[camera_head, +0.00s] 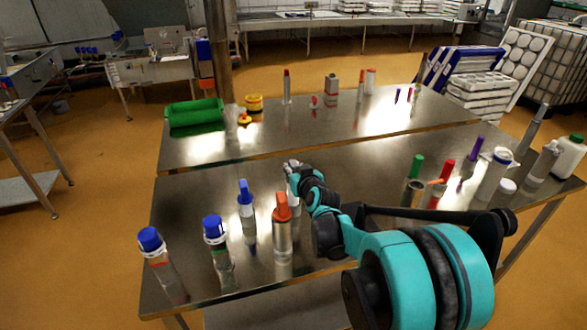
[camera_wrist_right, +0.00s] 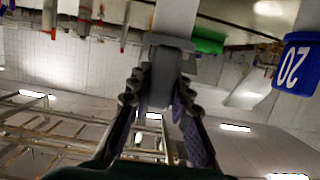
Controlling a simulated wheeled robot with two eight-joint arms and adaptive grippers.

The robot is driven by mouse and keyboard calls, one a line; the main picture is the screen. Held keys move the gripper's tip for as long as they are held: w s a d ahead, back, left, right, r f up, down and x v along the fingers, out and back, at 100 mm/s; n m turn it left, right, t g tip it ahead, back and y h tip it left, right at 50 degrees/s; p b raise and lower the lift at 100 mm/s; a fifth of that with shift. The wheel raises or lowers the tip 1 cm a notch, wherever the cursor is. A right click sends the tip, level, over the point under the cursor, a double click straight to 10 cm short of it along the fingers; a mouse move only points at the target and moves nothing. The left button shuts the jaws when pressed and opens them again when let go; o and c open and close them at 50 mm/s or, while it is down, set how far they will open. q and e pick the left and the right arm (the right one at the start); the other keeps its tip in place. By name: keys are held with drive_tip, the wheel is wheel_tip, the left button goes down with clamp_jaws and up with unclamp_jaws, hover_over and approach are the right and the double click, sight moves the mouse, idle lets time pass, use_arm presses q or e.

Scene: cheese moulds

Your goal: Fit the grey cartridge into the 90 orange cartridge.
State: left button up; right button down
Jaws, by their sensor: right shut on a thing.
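The orange-topped cartridge (camera_head: 281,207) stands upright with a metallic body near the front of the near steel table; its number cannot be read. My right gripper (camera_head: 294,168) is just behind it in the head view, small and partly hidden by my own arm. In the right wrist view my right gripper (camera_wrist_right: 160,92) is shut on a grey piece with a wide flange, which I take as the grey cartridge (camera_wrist_right: 167,42). Its full shape and whether it touches anything below are hard to tell. My left gripper is not in view.
Blue-topped cartridges (camera_head: 216,229) stand left of the orange one; a blue cap marked 20 (camera_wrist_right: 295,62) shows in the wrist view. Several cylinders, one green-topped (camera_head: 416,165), stand at the right.

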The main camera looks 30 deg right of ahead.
drive_tip(key=shift+f+b, duration=1.7)
drive_tip(key=shift+f, duration=0.45)
drive_tip(key=c, duration=1.3)
unclamp_jaws()
drive_tip(key=shift+r, duration=0.1)
drive_tip(key=v, duration=1.2)
drive_tip(key=shift+a, duration=0.1)
